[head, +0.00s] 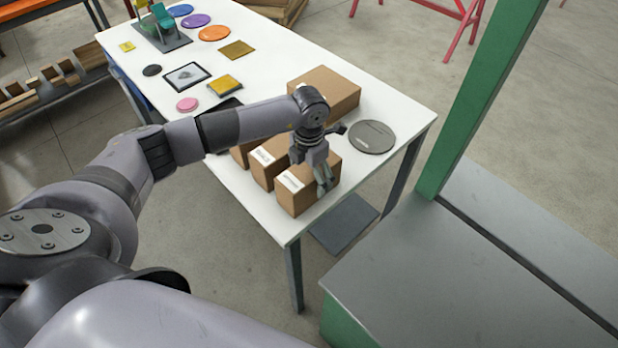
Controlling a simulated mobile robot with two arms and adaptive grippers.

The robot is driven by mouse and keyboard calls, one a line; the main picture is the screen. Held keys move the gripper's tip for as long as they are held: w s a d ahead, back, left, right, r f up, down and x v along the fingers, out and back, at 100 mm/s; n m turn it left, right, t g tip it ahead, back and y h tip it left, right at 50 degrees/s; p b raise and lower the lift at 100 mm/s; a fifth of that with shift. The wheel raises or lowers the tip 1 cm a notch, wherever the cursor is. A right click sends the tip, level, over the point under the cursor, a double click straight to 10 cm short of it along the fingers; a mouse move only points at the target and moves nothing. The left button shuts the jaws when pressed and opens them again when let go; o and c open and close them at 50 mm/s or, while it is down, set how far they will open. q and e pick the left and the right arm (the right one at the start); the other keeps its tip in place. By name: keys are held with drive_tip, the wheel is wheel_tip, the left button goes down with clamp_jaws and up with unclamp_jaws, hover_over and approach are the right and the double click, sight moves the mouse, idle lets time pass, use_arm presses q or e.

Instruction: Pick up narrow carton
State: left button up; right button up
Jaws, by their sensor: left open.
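Several brown cartons stand on the white table near its front right corner. The nearest carton (293,197) has a white label and is partly covered by my left gripper (324,182). A second labelled carton (262,167) stands just behind it to the left, and another is mostly hidden behind my arm. A larger, wider carton (334,88) lies farther back. I cannot tell for certain which is the narrow carton. My left gripper is open and points down at the right part of the nearest carton; whether it touches is unclear. My right gripper is not in view.
A grey round disc (372,137) lies right of the cartons. Coloured discs, a framed plate (187,76) and a yellow block (225,85) lie farther along the white table (300,222). A green post (478,105) and grey platform (450,275) stand at the right.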

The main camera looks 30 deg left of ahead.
use_arm(q)
drive_tip(key=c, duration=1.5)
drive_tip(key=shift+w, duration=0.1)
drive_tip(key=shift+c, duration=0.6)
drive_tip(key=shift+r, duration=0.15)
